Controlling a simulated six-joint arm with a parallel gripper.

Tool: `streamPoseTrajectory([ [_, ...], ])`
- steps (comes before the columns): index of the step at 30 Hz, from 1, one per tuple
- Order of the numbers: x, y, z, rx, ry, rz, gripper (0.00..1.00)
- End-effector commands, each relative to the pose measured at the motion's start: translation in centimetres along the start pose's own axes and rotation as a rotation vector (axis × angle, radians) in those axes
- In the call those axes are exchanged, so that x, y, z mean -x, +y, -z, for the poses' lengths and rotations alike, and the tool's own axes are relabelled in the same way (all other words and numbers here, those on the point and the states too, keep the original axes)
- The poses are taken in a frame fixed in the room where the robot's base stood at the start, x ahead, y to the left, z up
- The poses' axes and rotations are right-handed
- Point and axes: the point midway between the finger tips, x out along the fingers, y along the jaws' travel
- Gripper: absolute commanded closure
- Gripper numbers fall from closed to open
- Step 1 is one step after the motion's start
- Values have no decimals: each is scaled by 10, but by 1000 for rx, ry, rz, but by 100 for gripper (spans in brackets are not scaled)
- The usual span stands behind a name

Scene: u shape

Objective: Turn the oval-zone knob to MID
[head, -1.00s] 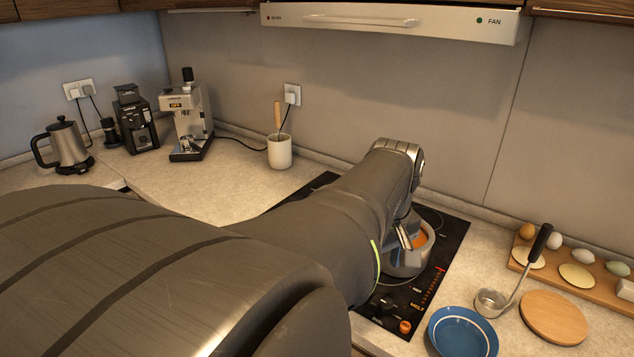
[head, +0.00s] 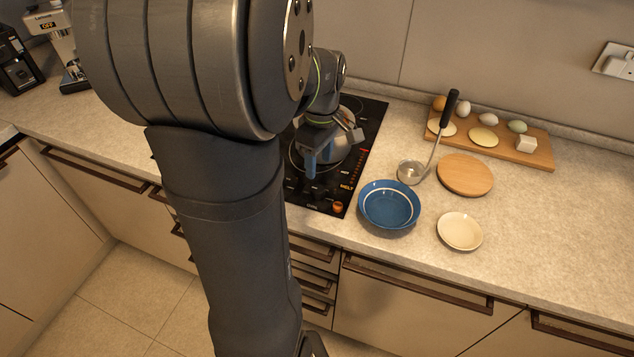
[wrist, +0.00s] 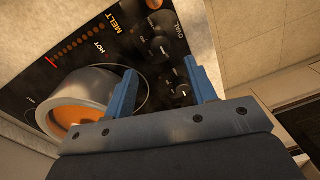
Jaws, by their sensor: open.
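The black knob (wrist: 158,46) beside the OVAL label (wrist: 180,32) is in the upper middle of the wrist view. I cannot read its setting. My gripper (wrist: 160,66) is open, its two blue fingers apart and nothing held between them. The knob lies just beyond the fingertips in the wrist view, apart from them as far as I can see. In the head view my gripper is over the black hob (head: 372,125), and a blue finger (head: 310,163) points down near its front controls. My arm hides part of the hob.
A steel pot (wrist: 92,84) with orange contents stands on the hob, close to the left finger. An orange knob (head: 337,207) sits at the hob's front corner. A blue bowl (head: 389,222), ladle (head: 411,173), round board (head: 465,174) and cream plate (head: 460,231) lie to the right.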

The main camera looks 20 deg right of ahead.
Motion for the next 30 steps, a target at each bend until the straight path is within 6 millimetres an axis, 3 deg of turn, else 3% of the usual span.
streamPoseTrajectory([
  [6, -47, 0, 0, 0, -1, 4, 49],
  [12, -73, 0, 0, 0, 0, 1, 49],
  [25, -83, 0, 0, 0, 2, -1, 49],
  [30, -83, 0, 0, 0, 2, -1, 82],
])
